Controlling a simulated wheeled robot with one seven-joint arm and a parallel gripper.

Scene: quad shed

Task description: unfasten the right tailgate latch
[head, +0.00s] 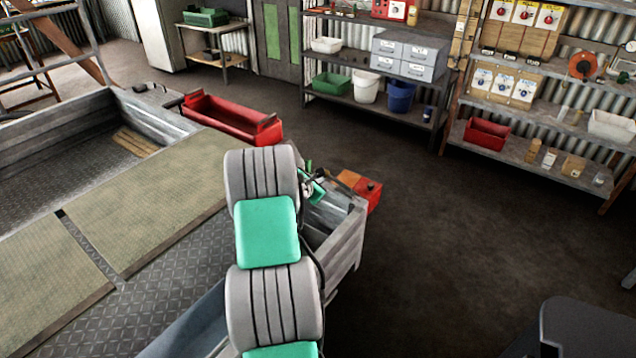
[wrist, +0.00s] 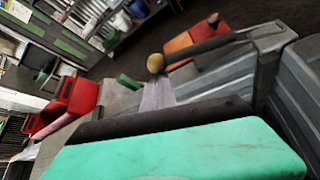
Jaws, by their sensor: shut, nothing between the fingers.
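A dark lever with a yellow ball knob (wrist: 156,63) shows in the wrist view beside the grey ribbed trailer panel (wrist: 250,72). It looks like the tailgate latch, but I cannot tell its exact setting. In the head view the grey panel (head: 346,245) stands right of my arm, and the latch is mostly hidden by the arm. My gripper (head: 314,187) shows only in part, beyond my wrist at the panel's far end. It is shut and empty, close to the knob. I cannot tell whether they touch. My green wrist housing fills the lower wrist view.
A red and orange box (head: 359,190) sits just beyond the panel. A long red tray (head: 232,118) lies at the trailer's far edge. Shelves (head: 375,108) with bins line the back wall.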

